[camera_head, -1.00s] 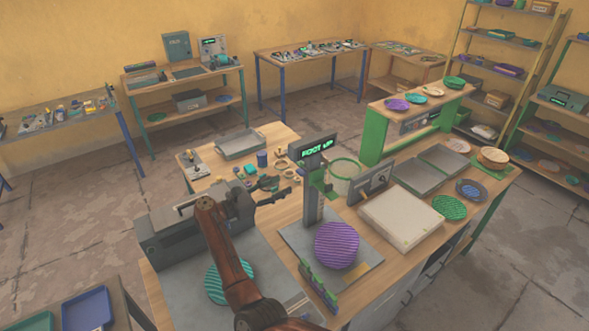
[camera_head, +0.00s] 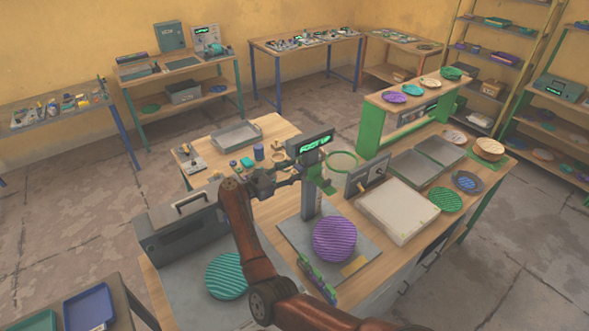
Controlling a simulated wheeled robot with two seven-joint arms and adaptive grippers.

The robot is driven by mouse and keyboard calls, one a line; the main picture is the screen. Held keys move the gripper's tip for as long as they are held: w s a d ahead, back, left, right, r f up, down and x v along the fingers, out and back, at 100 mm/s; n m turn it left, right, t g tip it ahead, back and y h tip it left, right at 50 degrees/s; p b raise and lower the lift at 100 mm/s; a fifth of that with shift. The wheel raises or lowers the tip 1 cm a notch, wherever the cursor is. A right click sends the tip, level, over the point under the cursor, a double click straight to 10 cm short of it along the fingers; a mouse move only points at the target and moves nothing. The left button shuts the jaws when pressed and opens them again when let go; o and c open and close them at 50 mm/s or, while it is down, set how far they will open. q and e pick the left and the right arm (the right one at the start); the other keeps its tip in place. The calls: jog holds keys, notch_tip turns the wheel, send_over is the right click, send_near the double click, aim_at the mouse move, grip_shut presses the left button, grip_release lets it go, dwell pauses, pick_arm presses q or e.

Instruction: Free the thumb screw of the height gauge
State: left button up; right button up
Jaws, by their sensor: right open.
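The height gauge has a dark column (camera_head: 312,199) on a grey base plate, with a green-lit display (camera_head: 313,143) reading "FOOT UP" on top. A green part (camera_head: 326,184) sits on the column's right side. The thumb screw is too small to make out. A purple ribbed plate (camera_head: 334,239) rests on the base. My right arm rises from the bottom edge, and its dark gripper (camera_head: 288,178) is open just left of the column, below the display. I cannot tell whether it touches the gauge. My left gripper is not in view.
A teal ribbed plate (camera_head: 227,275) lies left of my right arm, beside a grey machine (camera_head: 183,232). A dark upright panel (camera_head: 367,175) and a pale block (camera_head: 398,211) stand right of the gauge. A green ring (camera_head: 342,162) is behind it.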

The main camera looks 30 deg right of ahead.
jog(key=shift+w+f, duration=0.15)
jog(key=shift+w, duration=0.05)
jog(key=c, duration=0.3)
jog(key=shift+s, duration=0.1)
jog(key=c, duration=0.9)
jog(key=shift+o, duration=0.2)
